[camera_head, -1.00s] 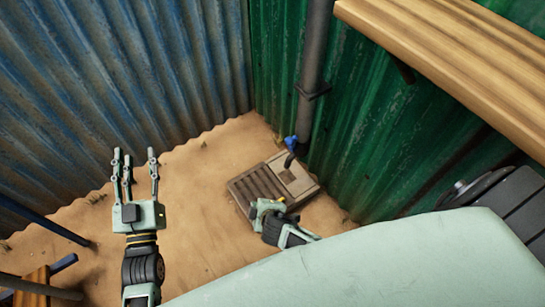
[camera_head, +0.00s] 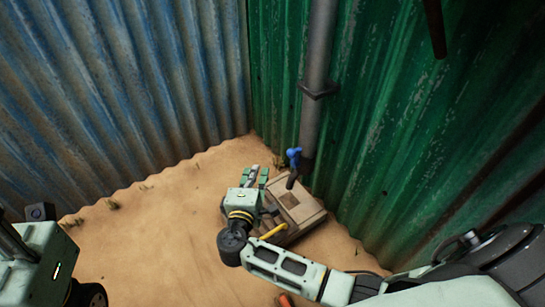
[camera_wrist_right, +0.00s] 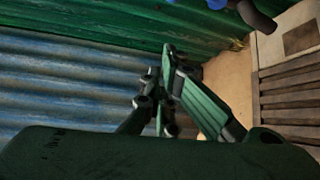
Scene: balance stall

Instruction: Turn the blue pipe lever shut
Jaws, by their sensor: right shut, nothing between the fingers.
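The blue lever (camera_head: 293,156) sits low on the grey vertical pipe (camera_head: 318,75), close to the green wall. In the right wrist view only a bit of the blue lever (camera_wrist_right: 216,3) shows at the top edge. My right gripper (camera_head: 254,175) is left of the lever and a little lower in the picture, apart from it. Its fingers are drawn together with nothing between them; they also show in the right wrist view (camera_wrist_right: 163,82).
A slatted drain box (camera_head: 300,203) lies on the sand under the pipe, partly behind my right gripper. A blue corrugated wall (camera_head: 120,90) and a green one (camera_head: 400,120) meet in the corner. Bare sand (camera_head: 150,225) lies open to the left.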

